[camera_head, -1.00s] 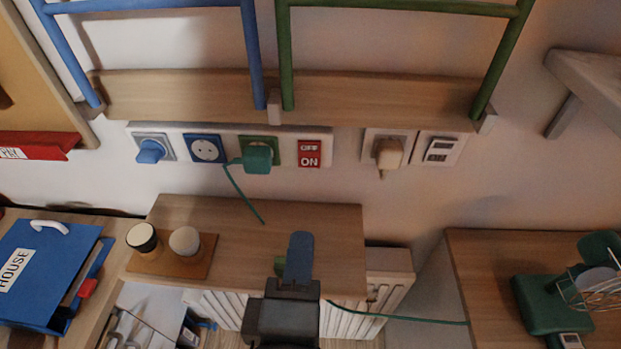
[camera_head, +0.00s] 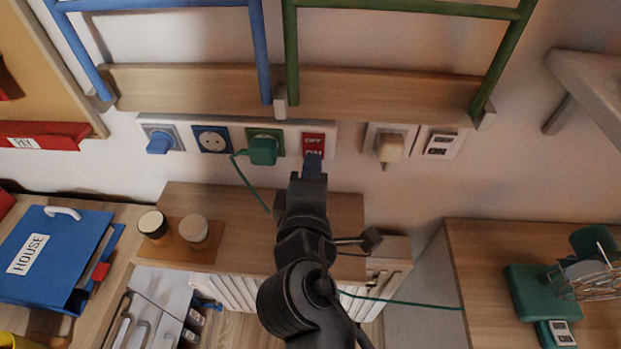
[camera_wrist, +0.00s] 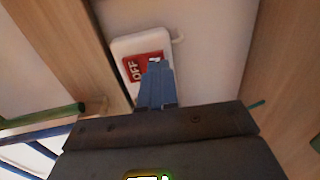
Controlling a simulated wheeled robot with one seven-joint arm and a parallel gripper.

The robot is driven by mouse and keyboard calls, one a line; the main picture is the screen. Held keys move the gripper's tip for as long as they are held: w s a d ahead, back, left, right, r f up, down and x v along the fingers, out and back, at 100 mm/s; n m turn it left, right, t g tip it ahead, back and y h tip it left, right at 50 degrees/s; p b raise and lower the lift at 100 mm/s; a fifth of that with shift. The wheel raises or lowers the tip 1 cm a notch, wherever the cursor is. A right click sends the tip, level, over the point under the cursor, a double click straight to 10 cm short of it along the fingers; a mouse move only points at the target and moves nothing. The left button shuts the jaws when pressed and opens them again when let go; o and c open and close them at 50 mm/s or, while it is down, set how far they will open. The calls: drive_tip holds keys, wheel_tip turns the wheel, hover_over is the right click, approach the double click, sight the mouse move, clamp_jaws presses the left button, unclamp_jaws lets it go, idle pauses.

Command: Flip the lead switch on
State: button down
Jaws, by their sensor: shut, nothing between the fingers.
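The red lead switch (camera_head: 312,142) is at the right end of the white power strip on the wall, marked OFF above and ON below. My gripper (camera_head: 313,164) is shut and empty, with its blue fingertips over the ON half in the head view. In the wrist view the switch (camera_wrist: 133,71) shows its OFF label, and my fingertips (camera_wrist: 155,70) cover most of the ON label. I cannot tell whether the fingertips touch the switch or which way it is rocked.
A green plug (camera_head: 264,150) with a green cable sits just left of the switch. A beige plug (camera_head: 391,148) is to the right. A wooden rail (camera_head: 380,95) with blue and green frames runs above.

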drive_tip(key=shift+w, duration=0.1)
idle(0.3)
drive_tip(key=shift+w+f+b, duration=0.1)
drive_tip(key=shift+w+b, duration=0.1)
drive_tip(key=shift+b, duration=0.45)
